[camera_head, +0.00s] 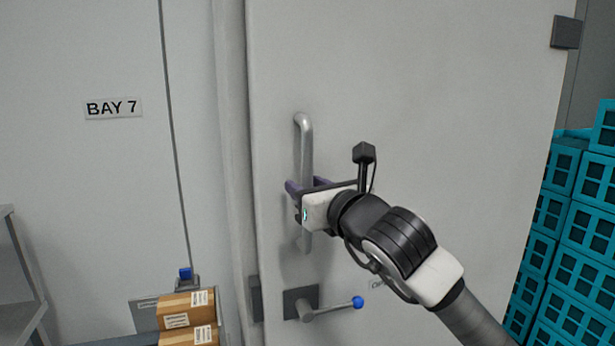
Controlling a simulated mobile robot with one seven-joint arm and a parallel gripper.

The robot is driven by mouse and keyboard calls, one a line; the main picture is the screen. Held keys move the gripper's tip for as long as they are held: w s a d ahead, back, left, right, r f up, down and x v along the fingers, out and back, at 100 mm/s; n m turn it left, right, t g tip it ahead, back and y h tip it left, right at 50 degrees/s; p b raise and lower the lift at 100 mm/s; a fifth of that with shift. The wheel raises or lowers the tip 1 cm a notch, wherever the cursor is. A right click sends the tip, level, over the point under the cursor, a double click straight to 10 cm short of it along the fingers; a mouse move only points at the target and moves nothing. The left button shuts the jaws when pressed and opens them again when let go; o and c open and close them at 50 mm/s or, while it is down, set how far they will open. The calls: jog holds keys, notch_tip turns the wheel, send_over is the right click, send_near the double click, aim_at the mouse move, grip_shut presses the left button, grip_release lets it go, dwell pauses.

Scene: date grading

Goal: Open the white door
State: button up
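The white door (450,110) fills the middle of the head view and looks closed, or nearly so, against its left frame. A vertical silver bar handle (304,135) is mounted near its left edge. My gripper (294,188) is at the middle of this handle, its purple fingers on either side of the bar. Whether the fingers are clamped on the bar cannot be told, as the gripper body hides part of it. Below is a lever latch (325,309) with a blue knob, pointing right.
Teal crates (585,215) are stacked at the right, beyond the door's hinge side. Cardboard boxes (187,310) stand at the lower left, near the door's latch side. A grey shelf (15,270) is at the far left. A "BAY 7" sign (113,108) is on the left wall.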

jog(key=shift+w+a, duration=0.1)
jog(key=shift+w, duration=0.1)
grip_shut()
dwell(0.3)
